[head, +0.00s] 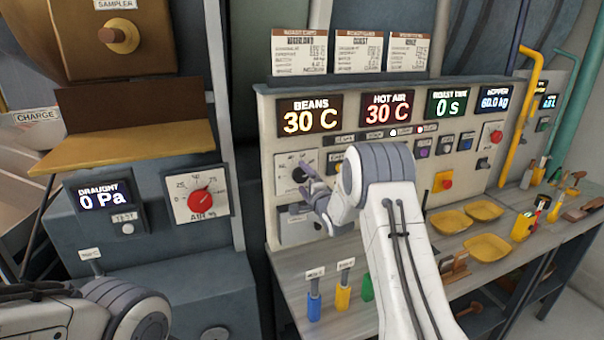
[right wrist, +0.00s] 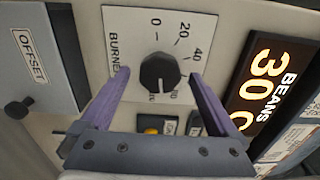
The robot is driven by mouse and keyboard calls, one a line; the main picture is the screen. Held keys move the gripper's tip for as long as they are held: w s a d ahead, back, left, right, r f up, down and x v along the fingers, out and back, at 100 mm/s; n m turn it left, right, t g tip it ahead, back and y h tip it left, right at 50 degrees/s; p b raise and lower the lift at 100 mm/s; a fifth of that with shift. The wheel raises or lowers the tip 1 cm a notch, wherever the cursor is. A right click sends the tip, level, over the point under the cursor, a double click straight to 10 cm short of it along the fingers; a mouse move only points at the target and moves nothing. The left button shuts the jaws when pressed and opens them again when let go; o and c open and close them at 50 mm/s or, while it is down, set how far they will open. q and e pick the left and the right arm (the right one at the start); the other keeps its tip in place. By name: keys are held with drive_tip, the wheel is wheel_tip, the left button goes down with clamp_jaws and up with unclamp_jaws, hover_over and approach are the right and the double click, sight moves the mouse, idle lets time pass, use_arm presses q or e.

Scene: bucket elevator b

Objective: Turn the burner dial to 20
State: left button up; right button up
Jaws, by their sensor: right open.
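The burner dial is a round black knob on a white plate with scale marks. In the right wrist view the dial (right wrist: 160,72) sits near the middle, with 0, 20 and 40 readable around it. In the head view the burner plate (head: 284,162) is on the panel's left side, partly covered by my right gripper (head: 305,190). In the wrist view the open purple fingers of my right gripper (right wrist: 158,78) lie on either side of the knob, with gaps showing. My left gripper is out of frame; only my left arm shows.
A red air dial (head: 202,201) is on the grey panel at left. Displays such as the beans readout (head: 309,115) line the panel top. A red stop button (head: 443,182) sits right of my arm. Yellow trays (head: 450,221) and tools stand on the bench below.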

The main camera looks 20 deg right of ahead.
drive_tip(key=shift+w, duration=0.65)
